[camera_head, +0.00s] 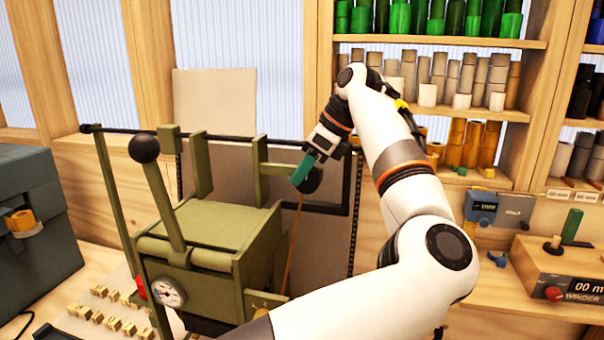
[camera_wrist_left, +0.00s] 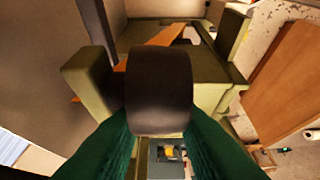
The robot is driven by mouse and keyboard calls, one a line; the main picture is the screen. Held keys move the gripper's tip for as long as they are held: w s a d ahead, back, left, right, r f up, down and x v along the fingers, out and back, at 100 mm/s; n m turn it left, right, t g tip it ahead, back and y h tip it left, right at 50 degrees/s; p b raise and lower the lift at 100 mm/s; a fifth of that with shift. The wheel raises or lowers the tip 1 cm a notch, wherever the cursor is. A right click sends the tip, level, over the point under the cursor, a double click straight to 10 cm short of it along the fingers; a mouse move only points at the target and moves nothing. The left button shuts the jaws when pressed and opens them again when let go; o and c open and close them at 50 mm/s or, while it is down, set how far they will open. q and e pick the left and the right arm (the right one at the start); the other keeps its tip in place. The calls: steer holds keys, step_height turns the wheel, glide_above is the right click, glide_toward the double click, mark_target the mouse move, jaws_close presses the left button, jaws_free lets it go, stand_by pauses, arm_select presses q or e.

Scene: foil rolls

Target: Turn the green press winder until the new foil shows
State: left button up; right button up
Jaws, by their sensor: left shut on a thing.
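The olive-green press (camera_head: 215,235) stands left of centre in the head view, with a long lever and a gauge at its front. Its winder has a dark round knob (camera_head: 313,182) on the right side, at the end of a green arm. My left gripper (camera_head: 303,168) has its green fingers at this knob. In the left wrist view the dark knob (camera_wrist_left: 160,85) sits between the two fingers, and the gripper (camera_wrist_left: 158,122) is shut on it. An orange foil strip (camera_head: 293,245) hangs below the knob. My right gripper is not in view.
A dark box (camera_head: 35,215) stands at the left. Small brass letter blocks (camera_head: 105,322) lie in front of the press. Shelves of foil rolls (camera_head: 470,75) fill the back right. A wooden box labelled WINDER (camera_head: 570,270) sits on the right bench.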

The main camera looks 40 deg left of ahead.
mark_target(319, 176)
arm_select(q)
steer(key=y+b, duration=0.1)
steer(key=g+y+b, duration=0.2)
steer(key=y, duration=0.1)
steer(key=shift+w+d+f, duration=0.15)
steer(key=shift+w+d, duration=0.1)
steer(key=shift+d, duration=0.15)
steer(key=g+y+b, duration=0.1)
steer(key=y+b, duration=0.1)
steer(key=b, duration=0.1)
steer(key=d+g+y+b, duration=0.1)
steer(key=g+y+b, duration=0.1)
steer(key=y+b, duration=0.1)
steer(key=f+g+y+b, duration=0.1)
steer(key=y+b, duration=0.2)
steer(key=b, duration=0.2)
steer(key=shift+w+d+g, duration=0.2)
steer(key=shift+w+g, duration=0.15)
steer(key=shift+g, duration=0.05)
steer(key=shift+w+d+r+g+y+b, duration=0.1)
steer(key=shift+g+y+b, duration=0.15)
steer(key=shift+y+b, duration=0.45)
steer(key=shift+d+g+y+b, duration=0.1)
steer(key=shift+g+y+b, duration=0.15)
steer(key=shift+y+b, duration=0.4)
steer(key=o, duration=0.7)
steer(key=shift+r, duration=0.1)
